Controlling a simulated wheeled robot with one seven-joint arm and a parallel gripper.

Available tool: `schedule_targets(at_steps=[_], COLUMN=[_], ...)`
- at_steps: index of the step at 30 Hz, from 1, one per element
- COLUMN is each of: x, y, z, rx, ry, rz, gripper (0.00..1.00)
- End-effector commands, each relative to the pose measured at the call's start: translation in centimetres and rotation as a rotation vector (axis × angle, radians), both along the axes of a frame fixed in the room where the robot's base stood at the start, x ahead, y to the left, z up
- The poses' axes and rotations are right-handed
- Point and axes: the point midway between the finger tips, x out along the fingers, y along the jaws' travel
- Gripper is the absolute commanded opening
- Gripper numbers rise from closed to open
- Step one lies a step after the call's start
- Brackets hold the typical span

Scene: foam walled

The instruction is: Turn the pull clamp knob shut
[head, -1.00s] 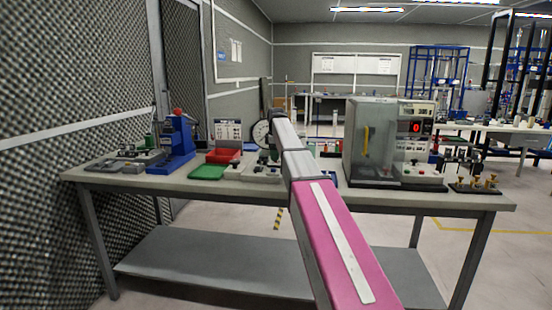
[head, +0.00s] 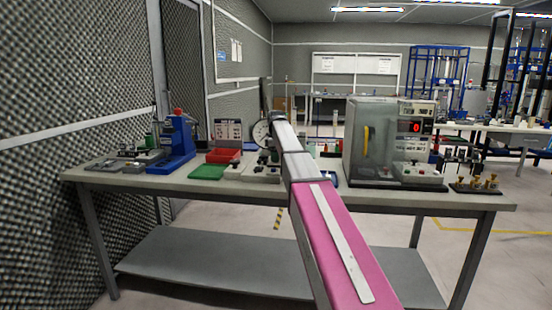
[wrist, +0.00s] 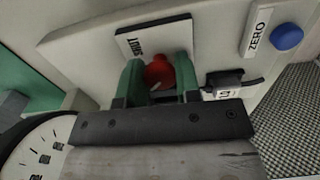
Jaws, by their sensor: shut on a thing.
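The red clamp knob (wrist: 158,69) shows in the middle of the wrist view, on a pale panel. My gripper (wrist: 160,82) has its two green fingers on either side of the knob and is shut on it. A white label plate (wrist: 153,37) reading "SHUT", upside down in this view, lies just beyond the knob. In the head view my arm reaches over the bench, and the gripper and knob are hidden behind it.
A blue button (wrist: 287,37) beside a "ZERO" label and a small dark plug (wrist: 223,83) with a cable are right of the knob. A round dial (wrist: 35,150) is at lower left.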

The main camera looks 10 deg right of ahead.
Motion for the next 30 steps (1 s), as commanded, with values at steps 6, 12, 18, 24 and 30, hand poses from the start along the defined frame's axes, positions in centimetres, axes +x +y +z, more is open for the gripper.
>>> schedule_targets(at_steps=[6,12,18,24,30], x=[0.02,0.02,0.02,0.02,0.02], y=[-0.01,-0.01,-0.01,-0.01,-0.01], z=[0.04,0.05,0.06,0.06,0.07], rx=[0.0,0.0,0.0,0.0,0.0], ry=[-0.001,-0.001,-0.001,-0.001,-0.001], rz=[-0.117,-0.29,-0.481,-0.671,-0.861], gripper=[0.07,0.07,0.07,0.07,0.07])
